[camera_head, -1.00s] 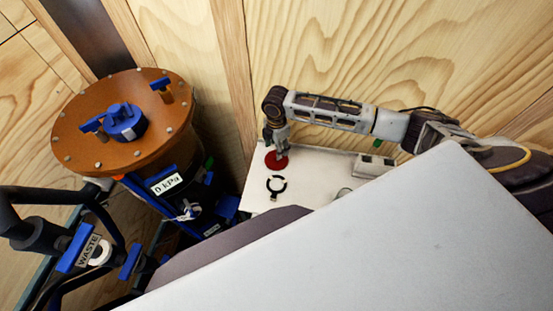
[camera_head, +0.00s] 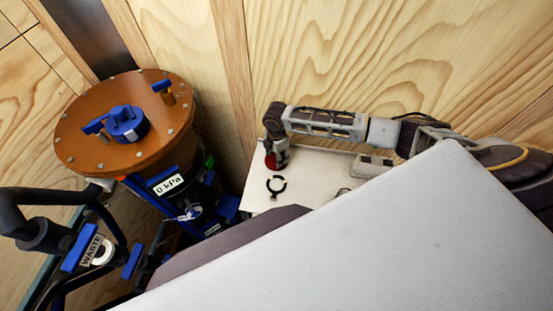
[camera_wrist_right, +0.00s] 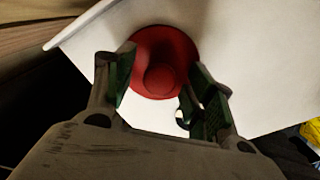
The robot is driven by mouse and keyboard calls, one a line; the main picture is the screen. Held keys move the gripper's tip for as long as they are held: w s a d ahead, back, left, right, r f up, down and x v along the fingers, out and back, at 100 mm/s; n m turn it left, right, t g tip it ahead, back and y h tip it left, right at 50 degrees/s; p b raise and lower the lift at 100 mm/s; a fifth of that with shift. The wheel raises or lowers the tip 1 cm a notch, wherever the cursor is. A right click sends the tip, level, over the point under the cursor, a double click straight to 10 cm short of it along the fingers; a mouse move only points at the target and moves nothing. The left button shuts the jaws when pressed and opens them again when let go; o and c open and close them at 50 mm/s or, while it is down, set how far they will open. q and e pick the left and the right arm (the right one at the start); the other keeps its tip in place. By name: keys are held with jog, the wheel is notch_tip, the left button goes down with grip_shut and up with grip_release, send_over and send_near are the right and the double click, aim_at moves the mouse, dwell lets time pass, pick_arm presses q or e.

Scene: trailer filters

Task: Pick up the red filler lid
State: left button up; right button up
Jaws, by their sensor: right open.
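The red filler lid (camera_head: 270,161) is a round red disc lying on the white tabletop (camera_head: 312,188) near its far left corner. In the head view my right gripper (camera_head: 276,160) is over the lid and covers part of it. In the right wrist view the lid (camera_wrist_right: 164,62) shows a round raised knob in its middle. My right gripper (camera_wrist_right: 158,92) is open, with its green-padded fingers to either side of the knob. I cannot tell whether the fingers touch the lid. My left gripper is not in view.
A black ring-shaped mark or part (camera_head: 276,187) lies on the table in front of the lid. A small grey block (camera_head: 372,165) is to the right. An orange-topped drum (camera_head: 130,150) with blue handles stands left. A wooden wall is close behind.

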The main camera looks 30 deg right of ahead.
jog(key=shift+f, duration=0.25)
jog(key=c, duration=1.1)
jog(key=shift+r, duration=0.15)
jog(key=shift+c, duration=0.2)
jog(key=shift+r+b, duration=0.45)
jog(key=shift+r, duration=4.5)
